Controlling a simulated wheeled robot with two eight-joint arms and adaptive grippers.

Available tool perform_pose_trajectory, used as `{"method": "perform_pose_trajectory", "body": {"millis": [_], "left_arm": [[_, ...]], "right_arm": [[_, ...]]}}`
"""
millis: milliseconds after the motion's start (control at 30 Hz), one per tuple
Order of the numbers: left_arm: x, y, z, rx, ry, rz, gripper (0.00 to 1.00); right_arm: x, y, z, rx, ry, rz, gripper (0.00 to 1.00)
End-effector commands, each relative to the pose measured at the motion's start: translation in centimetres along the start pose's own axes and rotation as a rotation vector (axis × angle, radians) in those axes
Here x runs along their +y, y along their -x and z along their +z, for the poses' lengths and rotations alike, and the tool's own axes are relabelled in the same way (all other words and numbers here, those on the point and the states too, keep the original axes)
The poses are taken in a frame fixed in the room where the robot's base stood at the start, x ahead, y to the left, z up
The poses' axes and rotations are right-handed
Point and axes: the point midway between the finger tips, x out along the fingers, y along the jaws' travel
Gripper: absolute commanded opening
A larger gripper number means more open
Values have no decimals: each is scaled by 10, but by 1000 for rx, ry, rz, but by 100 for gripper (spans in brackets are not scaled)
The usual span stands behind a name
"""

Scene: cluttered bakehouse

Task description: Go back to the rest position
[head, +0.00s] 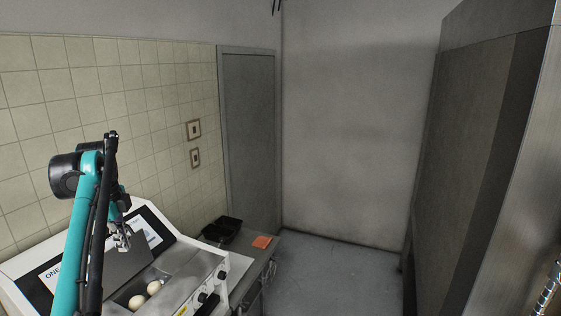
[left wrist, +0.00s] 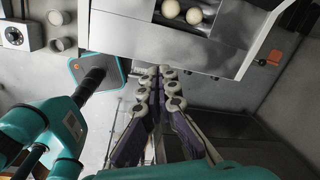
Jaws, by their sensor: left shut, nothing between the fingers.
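My left arm rises from the lower left of the head view, and its gripper (head: 122,238) hangs over a white machine (head: 222,272) on the counter. In the left wrist view the fingers of the left gripper (left wrist: 158,76) lie close together and point toward the machine's front edge (left wrist: 175,45), with nothing held between them. Two pale round balls lie in the machine's recess, one (head: 154,287) behind the other (head: 136,302). They also show in the left wrist view, apart from the fingers. My right gripper is in neither view.
A tall grey cabinet (head: 470,170) stands at the right. The floor (head: 335,280) between is clear. A tiled wall (head: 130,100) bounds the left side.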

Motion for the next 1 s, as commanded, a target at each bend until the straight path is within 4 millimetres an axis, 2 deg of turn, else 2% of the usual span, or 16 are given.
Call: {"method": "perform_pose_trajectory", "body": {"millis": [33,167,367,467,600,700,800,900,1000], "left_arm": [[10,-22,-16,-4,57,-20,0],[42,-63,-59,-2,275,-94,0],[111,-143,-121,51,624,-208,0],[153,-193,-149,101,797,-258,0],[216,-273,-182,195,1037,-312,0],[258,-331,-199,271,1194,-335,0],[290,-377,-211,339,1319,-346,0],[311,-408,-218,389,1404,-347,0],[322,-423,-222,416,1453,-346,0]], "right_arm": [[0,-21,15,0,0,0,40],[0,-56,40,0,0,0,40],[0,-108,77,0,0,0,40],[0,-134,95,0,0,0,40],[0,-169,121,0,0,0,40],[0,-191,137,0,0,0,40],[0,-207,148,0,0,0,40],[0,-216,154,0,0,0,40],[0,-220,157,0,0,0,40]]}}
